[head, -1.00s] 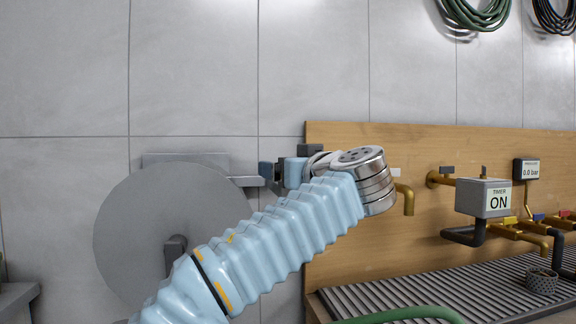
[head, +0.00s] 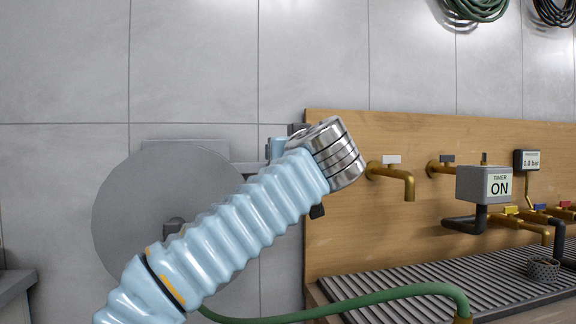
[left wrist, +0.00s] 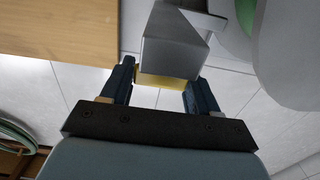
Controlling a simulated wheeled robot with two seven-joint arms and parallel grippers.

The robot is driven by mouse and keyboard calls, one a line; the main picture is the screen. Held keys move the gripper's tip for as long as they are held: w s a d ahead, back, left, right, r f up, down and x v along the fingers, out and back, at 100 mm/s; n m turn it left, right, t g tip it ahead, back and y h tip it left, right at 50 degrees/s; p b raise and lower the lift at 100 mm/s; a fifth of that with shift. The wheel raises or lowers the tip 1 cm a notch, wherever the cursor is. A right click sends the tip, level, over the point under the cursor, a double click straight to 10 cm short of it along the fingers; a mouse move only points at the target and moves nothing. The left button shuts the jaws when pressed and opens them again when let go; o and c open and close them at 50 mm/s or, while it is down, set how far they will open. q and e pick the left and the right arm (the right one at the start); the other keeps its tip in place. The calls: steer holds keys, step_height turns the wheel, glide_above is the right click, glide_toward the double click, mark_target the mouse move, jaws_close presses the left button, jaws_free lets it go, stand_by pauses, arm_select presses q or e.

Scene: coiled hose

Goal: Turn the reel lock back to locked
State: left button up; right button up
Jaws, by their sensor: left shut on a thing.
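The reel (head: 130,215) is a large grey disc at the wall in the left of the head view, partly covered by my left arm. In the left wrist view its grey disc edge (left wrist: 285,60) shows at the upper right. My left gripper (left wrist: 162,84) has its two dark fingers on either side of a grey block with a yellow strip, which looks like the reel lock (left wrist: 172,48). The gripper is shut on it. In the head view the gripper (head: 277,149) is mostly hidden behind my wrist, and so is the lock. I cannot read the lock's position. My right gripper is not in view.
A wooden panel (head: 410,137) with brass taps (head: 400,175) stands right of the reel. A timer box (head: 484,184) reads ON. A green hose (head: 385,296) runs across below my arm to a grooved drain tray (head: 400,312).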

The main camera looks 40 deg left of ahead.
arm_select(q)
steer(key=o, duration=1)
steer(key=shift+c, duration=0.2)
steer(key=shift+d, duration=0.1)
steer(key=shift+s+d+f, duration=0.1)
steer(key=shift+s+d, duration=0.2)
steer(key=b+v, duration=0.2)
steer(key=v, duration=1.1)
steer(key=shift+a, duration=0.1)
